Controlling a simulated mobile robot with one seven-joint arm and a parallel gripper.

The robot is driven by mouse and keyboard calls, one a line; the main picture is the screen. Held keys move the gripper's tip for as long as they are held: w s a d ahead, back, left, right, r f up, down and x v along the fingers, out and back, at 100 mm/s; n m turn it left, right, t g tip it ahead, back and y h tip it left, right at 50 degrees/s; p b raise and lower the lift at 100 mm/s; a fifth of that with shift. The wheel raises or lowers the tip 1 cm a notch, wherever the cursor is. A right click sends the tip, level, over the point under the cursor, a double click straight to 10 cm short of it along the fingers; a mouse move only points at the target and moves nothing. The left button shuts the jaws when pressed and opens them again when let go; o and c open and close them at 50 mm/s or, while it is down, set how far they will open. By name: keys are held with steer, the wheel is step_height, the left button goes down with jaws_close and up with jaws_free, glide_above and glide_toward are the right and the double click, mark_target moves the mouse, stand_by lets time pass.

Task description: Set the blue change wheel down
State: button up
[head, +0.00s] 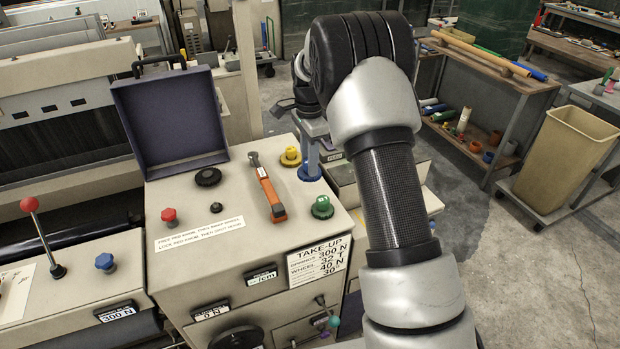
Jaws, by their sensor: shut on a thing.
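The blue change wheel (310,174) is at the back right of the beige machine top, a flat toothed disc below a grey-blue upright hub. My gripper (311,133) is above it, shut on the upper part of the hub. My arm hides part of the gripper, and the fingertips are small. The wheel is level and at or very close to the machine top; I cannot tell whether it touches. A yellow wheel (290,157) is just left of it and a green wheel (322,208) is in front of it.
An orange-handled tool (269,193) lies left of the blue wheel. A black wheel (208,177), a red knob (168,216) and an open dark lid (172,118) are farther left. A TAKE-UP label (318,262) is on the front. A workbench (490,72) and beige bin (563,158) stand right.

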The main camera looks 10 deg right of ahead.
steer(key=shift+f, duration=2.75)
steer(key=shift+f, duration=0.2)
steer(key=o, duration=1.1)
steer(key=shift+r, duration=0.1)
